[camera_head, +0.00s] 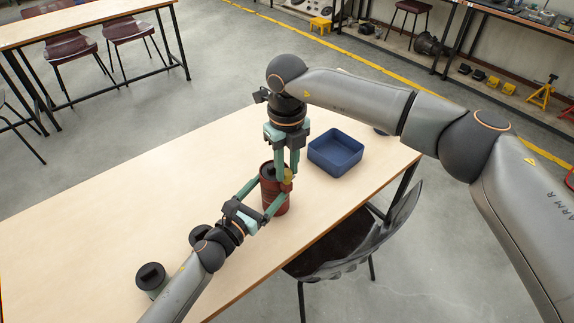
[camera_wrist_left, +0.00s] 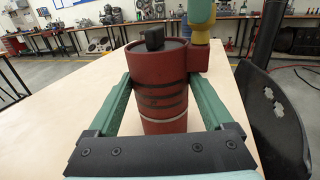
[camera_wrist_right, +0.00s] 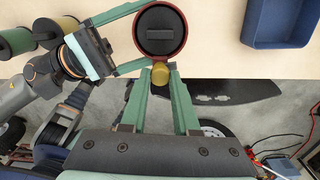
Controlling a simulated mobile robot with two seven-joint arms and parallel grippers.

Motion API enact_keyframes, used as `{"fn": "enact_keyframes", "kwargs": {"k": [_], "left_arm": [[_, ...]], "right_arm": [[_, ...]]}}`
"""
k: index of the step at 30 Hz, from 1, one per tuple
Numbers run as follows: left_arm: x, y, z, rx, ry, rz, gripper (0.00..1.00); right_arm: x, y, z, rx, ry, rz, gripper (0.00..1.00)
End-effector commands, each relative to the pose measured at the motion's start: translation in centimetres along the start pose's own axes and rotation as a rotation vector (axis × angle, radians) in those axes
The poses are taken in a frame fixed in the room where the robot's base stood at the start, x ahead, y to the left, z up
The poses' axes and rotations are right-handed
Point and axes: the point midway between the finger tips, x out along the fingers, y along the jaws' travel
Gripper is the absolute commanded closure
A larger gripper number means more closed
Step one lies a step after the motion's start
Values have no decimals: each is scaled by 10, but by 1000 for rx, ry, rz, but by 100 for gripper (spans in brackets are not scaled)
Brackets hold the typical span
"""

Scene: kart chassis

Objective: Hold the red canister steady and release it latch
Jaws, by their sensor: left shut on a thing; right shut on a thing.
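The red canister (camera_head: 274,197) stands upright on the wooden table, with a black handle on its dark lid. In the left wrist view the canister (camera_wrist_left: 163,88) sits between the two green fingers of my left gripper (camera_head: 269,190), which is shut around its body. The latch, a yellow knob (camera_wrist_right: 160,74), is on the canister's side near the rim. My right gripper (camera_head: 286,174) comes down from above and is shut on this knob. In the left wrist view the knob (camera_wrist_left: 202,33) shows just under a green fingertip. The fingertips partly hide the knob.
A blue open bin (camera_head: 336,153) stands on the table to the right of the canister. Another dark-lidded canister (camera_head: 151,277) stands at the near left, beside my left arm. A dark chair (camera_head: 350,240) is against the near table edge. The table's left part is clear.

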Motion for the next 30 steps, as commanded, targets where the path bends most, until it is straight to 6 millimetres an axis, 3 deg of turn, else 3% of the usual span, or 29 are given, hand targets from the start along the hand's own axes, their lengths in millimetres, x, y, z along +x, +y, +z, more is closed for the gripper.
{"fn": "enact_keyframes", "kwargs": {"k": [13,14,21,30], "left_arm": [[0,-1,-1,1,1,-2,88],[0,-1,-1,1,1,-2,88],[0,-1,-1,0,1,-2,88],[0,-1,-1,0,1,-2,88]], "right_arm": [[-1,0,1,13,-3,0,100],[-1,0,1,13,-3,0,70],[0,0,0,12,-2,0,43],[-2,0,0,11,-1,0,40]]}}
